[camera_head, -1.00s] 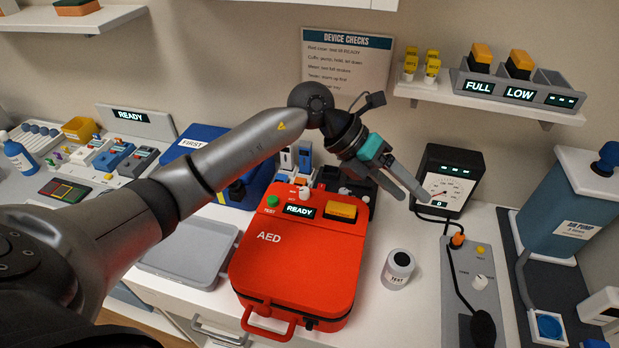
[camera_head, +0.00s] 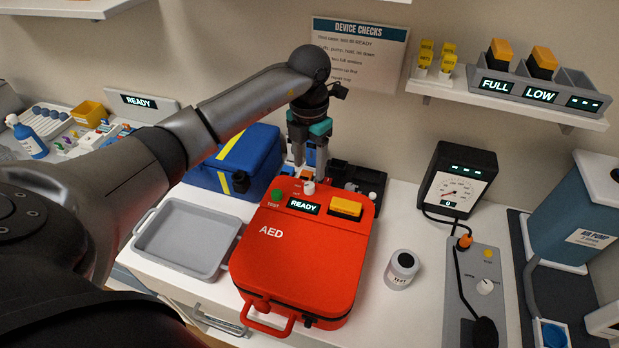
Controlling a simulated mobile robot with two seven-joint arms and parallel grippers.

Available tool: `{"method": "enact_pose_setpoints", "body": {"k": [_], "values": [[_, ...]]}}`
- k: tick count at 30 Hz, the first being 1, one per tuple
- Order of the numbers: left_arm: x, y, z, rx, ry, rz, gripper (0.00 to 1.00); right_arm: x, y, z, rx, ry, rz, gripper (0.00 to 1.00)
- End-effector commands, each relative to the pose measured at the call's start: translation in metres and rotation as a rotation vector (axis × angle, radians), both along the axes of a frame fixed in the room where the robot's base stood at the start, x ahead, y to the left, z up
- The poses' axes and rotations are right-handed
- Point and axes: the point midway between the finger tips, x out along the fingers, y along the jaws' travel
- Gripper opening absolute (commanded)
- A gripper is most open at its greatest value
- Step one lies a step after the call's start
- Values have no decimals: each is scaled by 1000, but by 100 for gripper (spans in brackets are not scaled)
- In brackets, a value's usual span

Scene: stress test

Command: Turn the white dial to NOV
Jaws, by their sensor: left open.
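A small white dial (camera_head: 309,187) sits at the back of the top face of the red AED case (camera_head: 300,260), between a green button and a yellow-orange block. Small labels beside the dial are too small to read. My left gripper (camera_head: 309,168) points down just above and behind the dial, open, with its two fingers apart. From this angle I cannot tell whether the fingertips touch the dial. My right gripper is not in view.
A READY display (camera_head: 303,206) lies in front of the dial. A blue case (camera_head: 235,165) stands left of the AED, a grey tray (camera_head: 190,238) in front of it. A white jar (camera_head: 402,268) and a gauge (camera_head: 458,185) stand to the right. Dark holders (camera_head: 358,180) stand behind.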

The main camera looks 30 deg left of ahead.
Motion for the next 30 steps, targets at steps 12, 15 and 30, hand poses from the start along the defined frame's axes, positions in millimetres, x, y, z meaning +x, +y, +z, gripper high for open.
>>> {"method": "enact_pose_setpoints", "body": {"k": [12,15,30], "values": [[0,-1,-55,-1,-2,-1,61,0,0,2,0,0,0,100],[0,0,-57,-1,-3,-2,61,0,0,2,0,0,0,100],[0,0,-57,-1,-2,-2,29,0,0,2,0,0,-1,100]]}}
